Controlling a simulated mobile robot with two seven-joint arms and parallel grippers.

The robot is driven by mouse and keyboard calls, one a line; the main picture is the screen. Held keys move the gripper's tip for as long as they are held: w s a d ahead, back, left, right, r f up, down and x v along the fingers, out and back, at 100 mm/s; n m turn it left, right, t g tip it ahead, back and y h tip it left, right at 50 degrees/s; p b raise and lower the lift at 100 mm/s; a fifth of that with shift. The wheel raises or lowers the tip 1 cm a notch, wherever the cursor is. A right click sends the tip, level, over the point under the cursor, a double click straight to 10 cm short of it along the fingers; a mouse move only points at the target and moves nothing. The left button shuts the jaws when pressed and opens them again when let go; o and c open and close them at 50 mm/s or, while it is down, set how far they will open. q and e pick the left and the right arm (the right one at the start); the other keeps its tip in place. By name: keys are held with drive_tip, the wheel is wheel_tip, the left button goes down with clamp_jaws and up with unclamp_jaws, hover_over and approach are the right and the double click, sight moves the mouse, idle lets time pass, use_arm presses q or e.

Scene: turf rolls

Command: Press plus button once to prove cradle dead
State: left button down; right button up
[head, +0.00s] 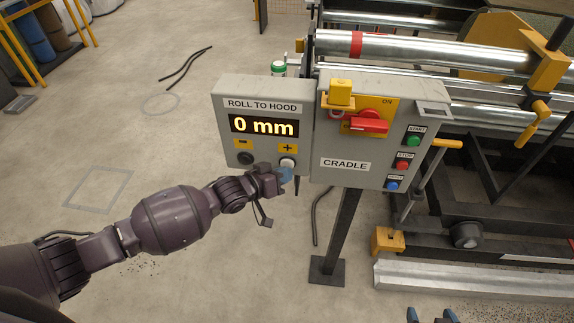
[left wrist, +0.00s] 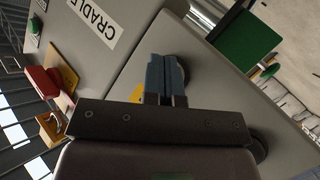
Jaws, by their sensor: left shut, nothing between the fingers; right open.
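The plus button (head: 287,163) is a pale round button under the yellow "+" label on the grey "ROLL TO HOOD" box (head: 262,86). The display (head: 264,126) reads 0 mm. My left gripper (head: 286,175) is shut and empty, its blue fingertips at the lower edge of the plus button. In the left wrist view the shut fingertips (left wrist: 166,72) overlap a round button; I cannot tell whether they touch it. The black minus button (head: 245,158) is to the left. The "CRADLE" box (head: 345,178) adjoins on the right. My right gripper (head: 432,315) is open at the bottom edge.
The cradle box carries a red rotary handle (head: 368,125), a yellow block (head: 341,92), and green start (head: 413,140), red stop (head: 403,166) and blue (head: 392,184) buttons. Metal rollers (head: 430,48) stand behind right. The floor at left is mostly clear.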

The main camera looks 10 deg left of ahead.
use_arm(q)
drive_tip(key=shift+w, duration=0.2)
idle(0.5)
drive_tip(key=shift+s+p, duration=0.5)
drive_tip(key=shift+s, duration=0.35)
drive_tip(key=s+p, duration=0.3)
drive_tip(key=s, duration=0.2)
idle(0.4)
